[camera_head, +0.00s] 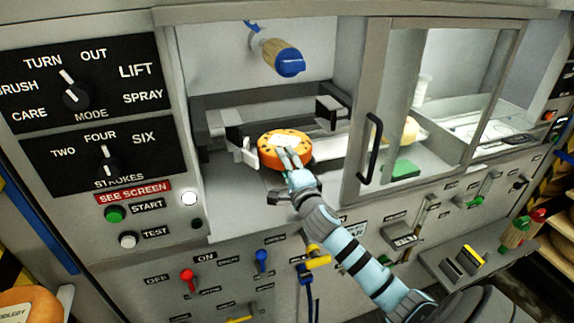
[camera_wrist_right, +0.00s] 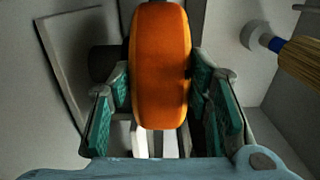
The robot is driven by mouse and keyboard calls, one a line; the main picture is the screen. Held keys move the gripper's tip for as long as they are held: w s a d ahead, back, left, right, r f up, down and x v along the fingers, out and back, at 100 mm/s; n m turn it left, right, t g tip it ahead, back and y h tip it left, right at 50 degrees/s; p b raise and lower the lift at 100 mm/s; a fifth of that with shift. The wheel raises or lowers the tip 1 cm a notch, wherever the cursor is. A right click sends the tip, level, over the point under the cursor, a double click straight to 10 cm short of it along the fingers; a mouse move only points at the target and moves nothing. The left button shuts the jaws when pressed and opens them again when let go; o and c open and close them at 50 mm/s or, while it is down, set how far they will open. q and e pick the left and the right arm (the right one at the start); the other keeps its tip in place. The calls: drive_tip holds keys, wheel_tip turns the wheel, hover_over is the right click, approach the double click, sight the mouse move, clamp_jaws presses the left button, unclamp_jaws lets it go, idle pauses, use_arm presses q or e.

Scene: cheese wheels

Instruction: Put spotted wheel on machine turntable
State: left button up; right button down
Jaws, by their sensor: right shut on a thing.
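The spotted wheel (camera_head: 270,151), orange with dark spots and a pale patch on top, is inside the open machine bay in the head view. My right gripper (camera_head: 289,158) reaches in from the lower right and is shut on it. In the right wrist view the orange wheel (camera_wrist_right: 161,70) stands between the two teal-padded fingers of the right gripper (camera_wrist_right: 163,100). The machine turntable is not clearly visible; the wheel and gripper cover that area. I cannot tell whether the wheel touches a surface beneath. My left gripper is not in view.
A blue-tipped brush (camera_head: 284,58) hangs above the wheel. A grey clamp (camera_head: 241,149) is beside the wheel's left. A glass door with a black handle (camera_head: 371,150) bounds the bay on the right. A control panel (camera_head: 84,80) is left. The bay floor (camera_head: 235,200) in front is clear.

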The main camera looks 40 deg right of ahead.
idle(0.7)
drive_tip(key=c, duration=0.7)
unclamp_jaws()
drive_tip(key=shift+c, duration=0.2)
drive_tip(key=shift+s+f, duration=0.1)
drive_tip(key=shift+s, duration=0.05)
drive_tip(key=v, duration=1.2)
